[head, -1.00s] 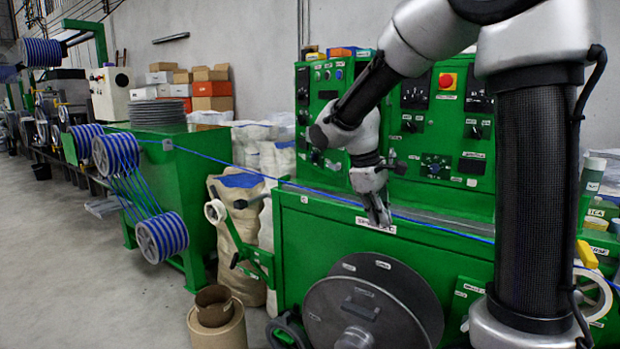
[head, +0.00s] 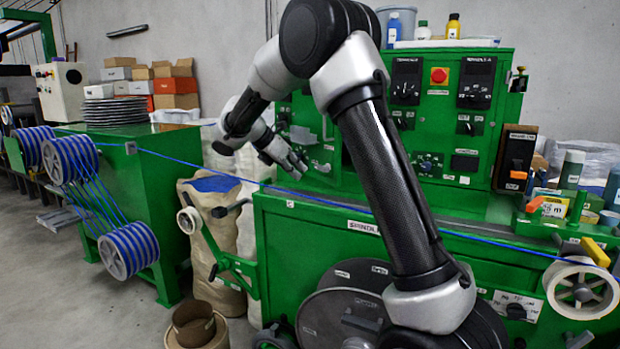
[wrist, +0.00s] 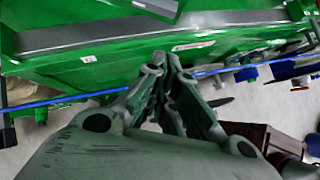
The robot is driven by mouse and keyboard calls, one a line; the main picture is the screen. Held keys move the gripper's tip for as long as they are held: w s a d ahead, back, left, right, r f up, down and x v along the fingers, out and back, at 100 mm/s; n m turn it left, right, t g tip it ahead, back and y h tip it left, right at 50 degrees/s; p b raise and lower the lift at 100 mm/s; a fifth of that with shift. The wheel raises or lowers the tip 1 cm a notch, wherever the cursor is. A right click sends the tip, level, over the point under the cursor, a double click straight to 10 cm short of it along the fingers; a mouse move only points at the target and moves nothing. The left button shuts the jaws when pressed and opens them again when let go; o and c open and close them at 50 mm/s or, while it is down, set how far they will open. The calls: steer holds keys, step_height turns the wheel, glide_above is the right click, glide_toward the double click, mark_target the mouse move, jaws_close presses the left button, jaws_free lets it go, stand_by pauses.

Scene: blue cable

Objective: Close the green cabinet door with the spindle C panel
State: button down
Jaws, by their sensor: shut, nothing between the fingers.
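The green cabinet door (head: 318,160) is at the left end of the upright green control cabinet, partly hidden behind my arm. It has a pale handle, and a dark gap shows along its right side, so it looks ajar. I cannot read the spindle C label. My gripper (head: 297,169) is shut and empty, in front of the door's lower part in the head view; I cannot tell whether it touches.
A taut blue cable (head: 220,168) crosses the scene just below my gripper and also runs across the wrist view (wrist: 60,102). The lower green machine (head: 300,225) with large grey reels stands in front of the cabinet. Bottles and tape rolls sit at right.

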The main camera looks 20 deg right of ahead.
steer(key=d+r+x, duration=0.2)
steer(key=x, duration=1)
steer(key=shift+w+d, duration=0.1)
steer(key=shift+d, duration=0.15)
steer(key=d+n, duration=0.1)
steer(key=d, duration=0.2)
steer(key=w+d+n+t, duration=0.1)
steer(key=d, duration=0.2)
steer(key=d+t, duration=0.1)
steer(key=d, duration=0.3)
steer(key=shift+w+f+n+y, duration=0.1)
steer(key=shift+w+n+y, duration=0.2)
steer(key=shift+w+n, duration=0.1)
steer(key=w+d+n+t, duration=0.1)
steer(key=w+d, duration=0.3)
steer(key=d, duration=0.4)
steer(key=shift+w+d+r+n+y, duration=0.2)
steer(key=shift+d+r+n+y, duration=0.1)
steer(key=shift+d, duration=0.1)
